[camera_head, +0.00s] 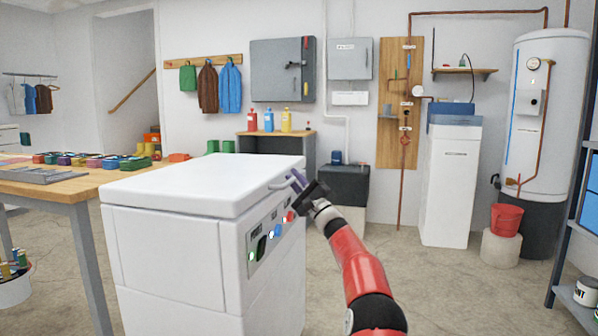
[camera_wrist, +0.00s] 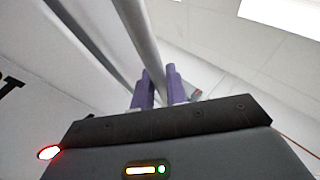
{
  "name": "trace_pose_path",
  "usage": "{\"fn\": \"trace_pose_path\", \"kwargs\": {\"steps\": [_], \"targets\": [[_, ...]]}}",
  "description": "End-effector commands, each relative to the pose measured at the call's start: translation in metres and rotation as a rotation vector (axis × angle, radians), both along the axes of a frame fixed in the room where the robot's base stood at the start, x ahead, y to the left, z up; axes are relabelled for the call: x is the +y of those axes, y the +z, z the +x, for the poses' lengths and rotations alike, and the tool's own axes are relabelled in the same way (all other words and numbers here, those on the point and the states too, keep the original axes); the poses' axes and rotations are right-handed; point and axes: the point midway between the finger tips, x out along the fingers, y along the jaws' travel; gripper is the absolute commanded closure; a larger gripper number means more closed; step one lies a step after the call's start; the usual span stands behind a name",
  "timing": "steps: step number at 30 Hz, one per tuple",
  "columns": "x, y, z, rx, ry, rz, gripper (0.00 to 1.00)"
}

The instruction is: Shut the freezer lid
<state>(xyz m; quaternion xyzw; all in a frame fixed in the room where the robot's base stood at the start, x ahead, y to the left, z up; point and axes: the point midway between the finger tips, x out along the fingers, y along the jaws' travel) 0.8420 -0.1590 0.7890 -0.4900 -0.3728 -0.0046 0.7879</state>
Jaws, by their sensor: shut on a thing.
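The white chest freezer (camera_head: 165,265) stands in the front middle of the head view. Its lid (camera_head: 200,182) lies down flat over the body; I cannot tell whether a thin gap remains at the rim. A pale bar handle (camera_head: 279,186) sticks out from the lid's right edge. My gripper (camera_head: 297,181) is at this handle, with its purple fingers shut on it. In the wrist view the handle (camera_wrist: 144,38) runs between the fingertips (camera_wrist: 159,75). Part of the handle is hidden by the fingers.
The freezer's control panel (camera_head: 268,237), with coloured buttons, is below my gripper. A wooden workbench (camera_head: 70,184) with several small boxes stands at left. A red bucket (camera_head: 507,219) and a white water heater (camera_head: 548,100) stand at right. Floor right of the freezer is clear.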

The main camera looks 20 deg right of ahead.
Motion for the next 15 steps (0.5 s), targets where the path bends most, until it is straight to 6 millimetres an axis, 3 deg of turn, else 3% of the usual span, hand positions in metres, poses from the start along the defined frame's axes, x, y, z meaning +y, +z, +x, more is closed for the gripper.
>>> {"fn": "trace_pose_path", "kwargs": {"steps": [15], "targets": [[0.0049,-0.0137,0.0097,-0.002,0.006,0.014,1.00]]}}
